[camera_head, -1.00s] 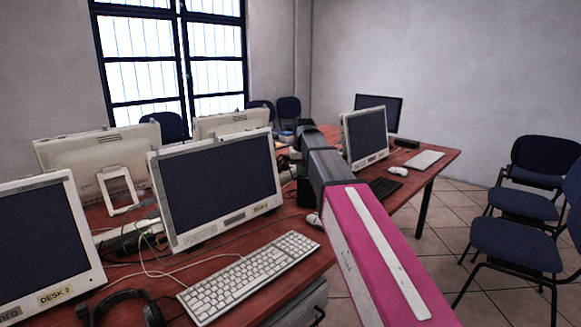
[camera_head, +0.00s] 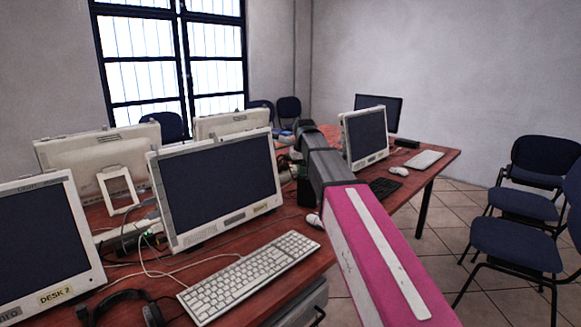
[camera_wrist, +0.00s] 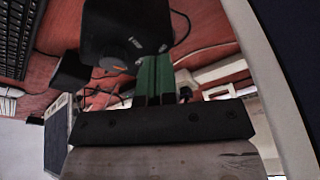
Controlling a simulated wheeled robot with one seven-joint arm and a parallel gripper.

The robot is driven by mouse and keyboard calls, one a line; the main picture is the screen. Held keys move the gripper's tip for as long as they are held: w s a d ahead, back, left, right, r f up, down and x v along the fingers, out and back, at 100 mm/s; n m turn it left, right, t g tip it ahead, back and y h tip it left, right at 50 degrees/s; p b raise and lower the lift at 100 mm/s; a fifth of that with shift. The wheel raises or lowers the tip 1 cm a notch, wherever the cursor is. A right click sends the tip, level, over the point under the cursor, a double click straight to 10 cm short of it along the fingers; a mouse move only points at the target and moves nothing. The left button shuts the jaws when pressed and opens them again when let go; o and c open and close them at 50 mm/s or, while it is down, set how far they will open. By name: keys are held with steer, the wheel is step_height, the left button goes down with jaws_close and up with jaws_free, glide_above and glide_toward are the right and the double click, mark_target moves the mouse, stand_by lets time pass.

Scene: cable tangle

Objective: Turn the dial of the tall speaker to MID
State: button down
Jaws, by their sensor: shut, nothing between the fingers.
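A black speaker (camera_wrist: 125,28) fills the top middle of the wrist view, with small pale markings and a round grey dial (camera_wrist: 110,62) near its lower edge. I cannot read the markings or tell the dial's setting. My gripper (camera_wrist: 158,60) shows as two green fingers shut together with nothing between them. The fingertips are at the speaker's lower right edge in this view, to the right of the dial and apart from it. I cannot tell whether they touch the speaker. In the head view my arm and the monitors hide the fingers and the dial.
A smaller black box (camera_wrist: 72,72) stands near the speaker, with loose cables around it. A white-framed monitor (camera_head: 218,190) stands left of my arm, with a keyboard (camera_head: 250,270) before it. Another monitor (camera_head: 364,138) is to the right. Chairs (camera_head: 515,242) stand at the right.

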steer(key=shift+w+d, duration=0.4)
steer(key=shift+w, duration=0.4)
stand_by(0.4)
steer(key=shift+s+a+r, duration=0.1)
steer(key=shift+r, duration=1.4)
steer(key=shift+s+r, duration=0.1)
steer(key=shift+r, duration=1.4)
steer(key=shift+s, duration=0.1)
